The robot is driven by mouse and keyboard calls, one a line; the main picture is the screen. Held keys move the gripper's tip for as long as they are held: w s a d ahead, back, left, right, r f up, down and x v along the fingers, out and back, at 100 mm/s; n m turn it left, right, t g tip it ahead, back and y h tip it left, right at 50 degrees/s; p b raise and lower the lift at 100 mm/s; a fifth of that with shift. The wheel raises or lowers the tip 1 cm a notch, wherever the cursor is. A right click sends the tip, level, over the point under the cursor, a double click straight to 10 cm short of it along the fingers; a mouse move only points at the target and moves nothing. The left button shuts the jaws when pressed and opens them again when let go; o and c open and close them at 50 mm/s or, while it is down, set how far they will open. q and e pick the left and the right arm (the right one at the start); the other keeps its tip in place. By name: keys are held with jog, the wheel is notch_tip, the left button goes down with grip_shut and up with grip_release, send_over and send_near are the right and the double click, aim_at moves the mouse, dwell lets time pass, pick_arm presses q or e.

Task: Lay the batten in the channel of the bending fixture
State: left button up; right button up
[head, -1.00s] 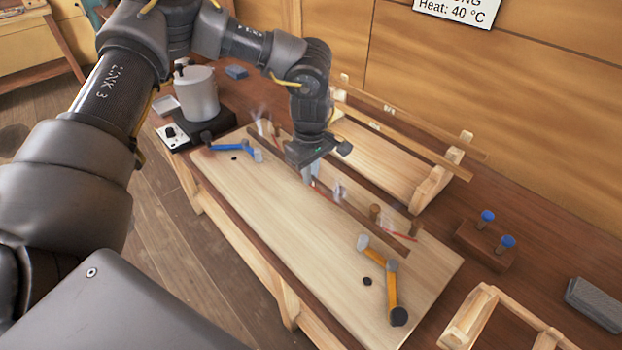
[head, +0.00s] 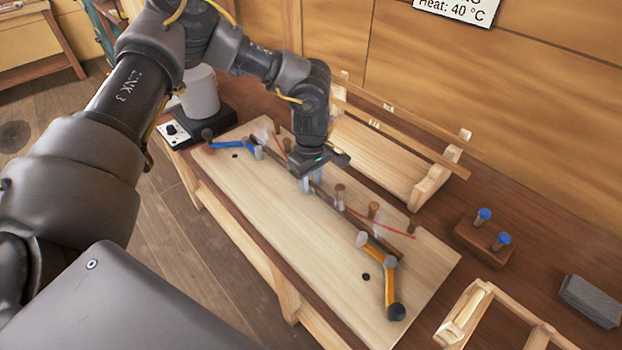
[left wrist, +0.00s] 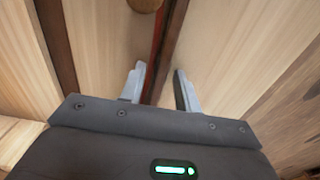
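The bending fixture is a pale wooden board (head: 270,215) with upright pegs, a blue lever (head: 230,145) at its far left and an orange lever (head: 390,285) at its right. The batten (head: 350,214), a thin dark brown strip, runs lengthwise among the pegs, its right end near the orange lever. My left gripper (head: 312,183) points down over its middle part. In the left wrist view the fingers (left wrist: 160,88) stand apart, with a dark strip between them and a gap at the right finger. Whether the batten rests fully down is unclear. My right gripper is out of view.
A wooden rack (head: 430,185) with long strips stands behind the board. A block with blue-topped pins (head: 485,245), a grey block (head: 590,300) and a wooden frame (head: 500,318) are at the right. A pot (head: 200,95) on a hot plate stands at the left.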

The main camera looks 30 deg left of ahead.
aim_at(311, 182)
pick_arm(q)
jog(key=shift+r, duration=0.15)
notch_tip(311, 182, up, 12)
jog(key=b, duration=0.2)
dwell(0.4)
dwell(0.3)
